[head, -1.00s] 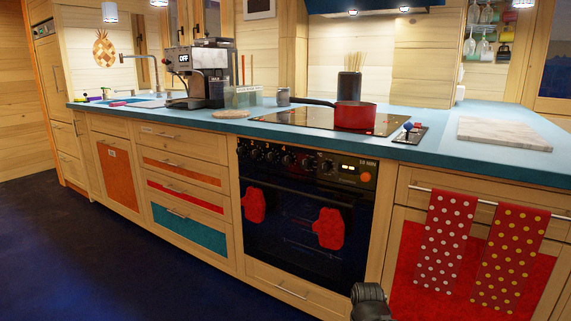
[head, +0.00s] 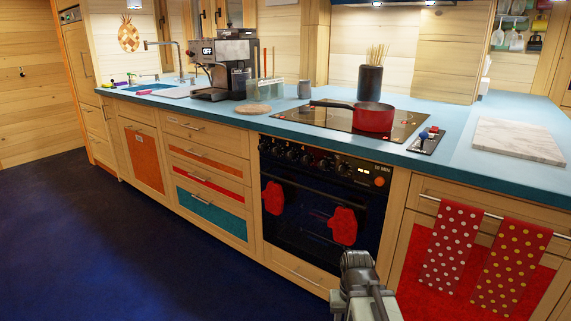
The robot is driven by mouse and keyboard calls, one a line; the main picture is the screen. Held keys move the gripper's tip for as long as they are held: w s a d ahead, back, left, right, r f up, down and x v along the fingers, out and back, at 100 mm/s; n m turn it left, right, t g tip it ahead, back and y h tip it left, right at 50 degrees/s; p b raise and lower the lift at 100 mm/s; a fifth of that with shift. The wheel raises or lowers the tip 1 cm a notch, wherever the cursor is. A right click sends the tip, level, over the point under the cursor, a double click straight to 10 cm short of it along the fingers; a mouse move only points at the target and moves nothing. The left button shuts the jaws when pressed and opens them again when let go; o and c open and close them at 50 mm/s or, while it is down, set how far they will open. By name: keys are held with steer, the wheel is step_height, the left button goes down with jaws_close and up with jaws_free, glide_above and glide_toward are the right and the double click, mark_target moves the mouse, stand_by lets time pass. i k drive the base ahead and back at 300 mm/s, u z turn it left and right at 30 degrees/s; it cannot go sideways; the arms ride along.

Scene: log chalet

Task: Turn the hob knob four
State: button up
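The black oven (head: 310,215) is built into the wooden counter front below the hob. A row of several dark round knobs (head: 291,154) runs along the left and middle of its top panel. They are small and dark, and I cannot read their numbers or settings. A lit display and an orange round button (head: 379,182) are at the panel's right end. My arm (head: 358,275) shows at the bottom edge, in front of the oven's lower right in the picture, well apart from the knobs. No gripper fingers can be made out.
A red pan (head: 373,117) stands on the black hob (head: 325,118). Two red mitts (head: 343,226) hang on the oven front. Dotted towels (head: 452,245) hang from a rail (head: 480,210) at right. The dark floor (head: 110,220) at left is clear.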

mark_target(306, 159)
steer(key=u, duration=1)
steer(key=i, duration=0.75)
steer(key=u, duration=0.3)
